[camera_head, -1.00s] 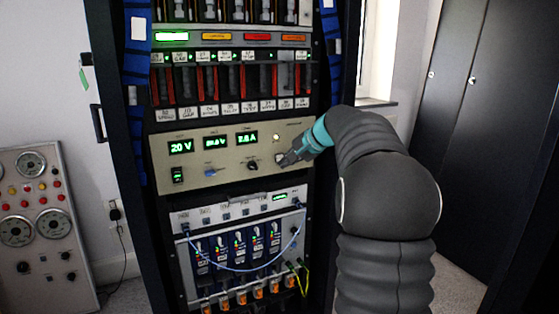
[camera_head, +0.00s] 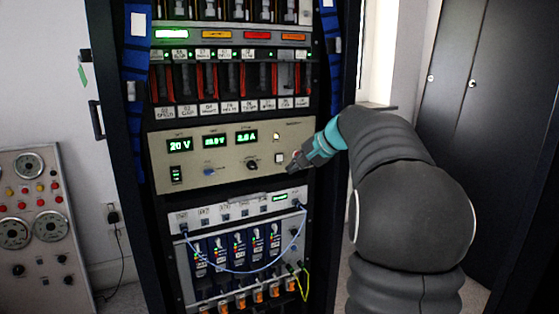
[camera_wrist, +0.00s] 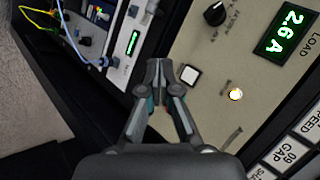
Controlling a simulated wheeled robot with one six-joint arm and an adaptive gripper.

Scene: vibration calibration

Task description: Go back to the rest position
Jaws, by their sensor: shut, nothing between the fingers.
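My gripper (camera_head: 292,167) is shut and empty. In the head view it is in front of the right end of the beige power supply panel (camera_head: 200,182), just right of a square white button (camera_head: 279,158). In the wrist view my gripper (camera_wrist: 159,64) has its fingertips together, beside the white button (camera_wrist: 190,75). They look apart from the panel, though the gap is hard to judge. A round lamp (camera_wrist: 235,94) on the panel glows yellowish white. The displays read 20 V and 2.6 A in part; the middle one is blurred.
The equipment rack (camera_head: 322,75) fills the middle, with a blue cable (camera_head: 245,270) and yellow-green wires (camera_head: 304,285) hanging low. A gauge panel (camera_head: 35,240) stands at left. Dark cabinets (camera_head: 500,130) stand at right. A window ledge (camera_head: 377,106) is behind my arm.

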